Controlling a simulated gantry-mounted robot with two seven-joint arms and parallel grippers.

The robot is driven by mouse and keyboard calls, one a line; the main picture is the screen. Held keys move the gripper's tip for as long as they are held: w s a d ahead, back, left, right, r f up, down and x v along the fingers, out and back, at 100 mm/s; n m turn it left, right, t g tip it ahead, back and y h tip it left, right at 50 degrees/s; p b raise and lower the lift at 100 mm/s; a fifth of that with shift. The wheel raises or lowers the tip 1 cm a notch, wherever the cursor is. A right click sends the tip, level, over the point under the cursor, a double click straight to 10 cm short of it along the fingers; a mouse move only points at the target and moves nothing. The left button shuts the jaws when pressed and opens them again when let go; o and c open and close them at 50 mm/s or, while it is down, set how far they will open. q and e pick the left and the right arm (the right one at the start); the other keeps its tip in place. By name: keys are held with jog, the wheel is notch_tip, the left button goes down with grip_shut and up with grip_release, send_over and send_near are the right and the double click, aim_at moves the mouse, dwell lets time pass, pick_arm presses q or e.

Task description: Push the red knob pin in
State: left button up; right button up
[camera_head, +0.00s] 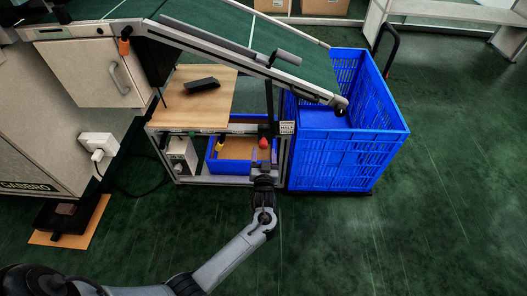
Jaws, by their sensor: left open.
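The red knob (264,143) shows as a small red spot on the frame under the sloping conveyor, near its right post. My left gripper (264,163) is just below and in front of the red knob in the picture. It is open, and no object shows between its fingers. The gripper is small here, so I cannot tell whether it touches the knob. The pin behind the knob is hidden. My right gripper is out of view.
A blue crate (345,160) stands right of the frame. A shallow blue bin (213,160) sits on the lower shelf behind my gripper. A wooden board (190,108) carries a dark object (202,84). The green conveyor (215,25) slopes overhead. Floor at right is clear.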

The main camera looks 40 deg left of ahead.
aim_at(263, 147)
pick_arm(q)
jog(key=shift+b+x, duration=0.75)
jog(key=shift+x, duration=1.05)
grip_shut()
